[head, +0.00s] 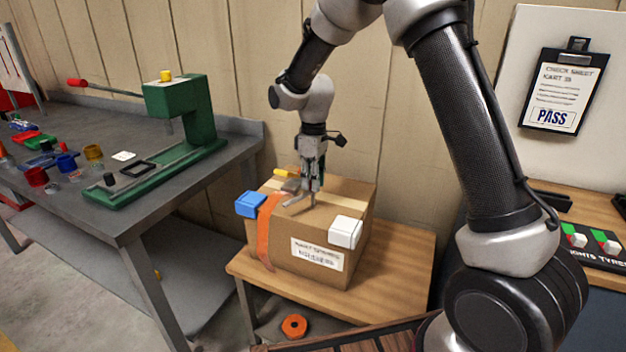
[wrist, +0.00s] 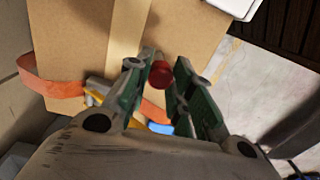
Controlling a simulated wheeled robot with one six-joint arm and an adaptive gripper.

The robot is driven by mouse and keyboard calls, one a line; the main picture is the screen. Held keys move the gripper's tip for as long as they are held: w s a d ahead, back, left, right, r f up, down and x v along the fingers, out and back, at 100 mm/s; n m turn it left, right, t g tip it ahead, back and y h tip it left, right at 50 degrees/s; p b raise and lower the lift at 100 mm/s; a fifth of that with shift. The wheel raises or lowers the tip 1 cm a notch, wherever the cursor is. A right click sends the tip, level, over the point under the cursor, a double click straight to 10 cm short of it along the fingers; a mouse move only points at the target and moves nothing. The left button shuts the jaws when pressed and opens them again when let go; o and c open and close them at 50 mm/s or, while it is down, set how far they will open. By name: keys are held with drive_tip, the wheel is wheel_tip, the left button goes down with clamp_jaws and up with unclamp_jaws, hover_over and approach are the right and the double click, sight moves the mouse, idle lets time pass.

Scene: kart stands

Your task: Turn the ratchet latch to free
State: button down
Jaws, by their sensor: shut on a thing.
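A cardboard box (head: 325,215) with a printed label stands on a small wooden table. An orange strap (head: 268,228) runs over its left part and also shows in the wrist view (wrist: 48,88). Grey and yellow ratchet parts (head: 287,174) lie on the box top by the strap; in the wrist view they are partly hidden behind my fingers. My gripper (head: 313,202) is low over the box top, pointing down.
A blue corner piece (head: 250,204) and a white one (head: 345,231) sit on the box edges. A grey bench (head: 120,208) with a green press (head: 185,115) stands to the left. An orange ring (head: 294,326) lies below the wooden table (head: 395,275). A panelled wall is close behind.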

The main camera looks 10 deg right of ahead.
drive_tip(key=n, duration=0.4)
drive_tip(key=shift+n, duration=0.3)
idle(0.3)
drive_tip(key=c, duration=1.2)
unclamp_jaws()
wheel_tip(320, 180, up, 12)
drive_tip(key=shift+w, duration=0.2)
